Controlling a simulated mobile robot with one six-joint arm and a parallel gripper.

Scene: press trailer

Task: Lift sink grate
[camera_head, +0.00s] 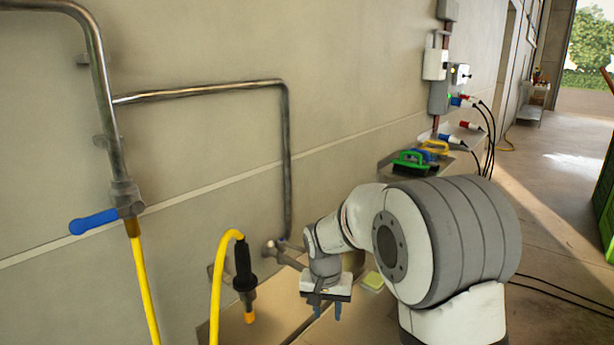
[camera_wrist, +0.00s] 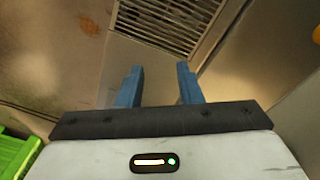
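The sink grate (camera_wrist: 172,18) is a slatted metal grate, partly cut off at the top of the wrist view. It lies in the floor of a metal sink (camera_wrist: 75,70). My gripper (camera_wrist: 158,67) is open and empty, with its two blue fingers apart and pointing toward the grate. The grate is beyond the fingertips, and I see no contact. In the head view my gripper (camera_head: 324,312) hangs fingers down over the metal sink (camera_head: 270,318) by the wall. I cannot make out the grate in that view.
A yellow hose with a black nozzle (camera_head: 243,265) stands left of my gripper. A metal pipe (camera_head: 287,170) runs down the wall. Brushes (camera_head: 415,162) sit on a shelf behind. A green object (camera_wrist: 15,155) shows at the wrist view's lower left.

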